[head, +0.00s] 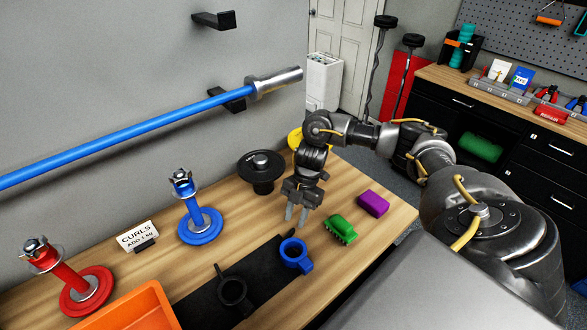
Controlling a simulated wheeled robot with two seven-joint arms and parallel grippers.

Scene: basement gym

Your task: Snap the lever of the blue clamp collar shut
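The blue clamp collar (290,246) lies flat on the black mat (195,313), near its right end. It is a ring with a small blue block at its lower right; I cannot tell how its lever stands. My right gripper (296,218) points down just above and behind the blue collar, apart from it. Its two fingers show a gap with nothing between them. My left gripper is not in view.
A black collar (233,293) lies on the mat. Behind stand a black weight (262,180), a blue stand (201,226) and a sign (137,236). An orange bin (135,308) is front left. A blue bar (130,139) hangs on the wall.

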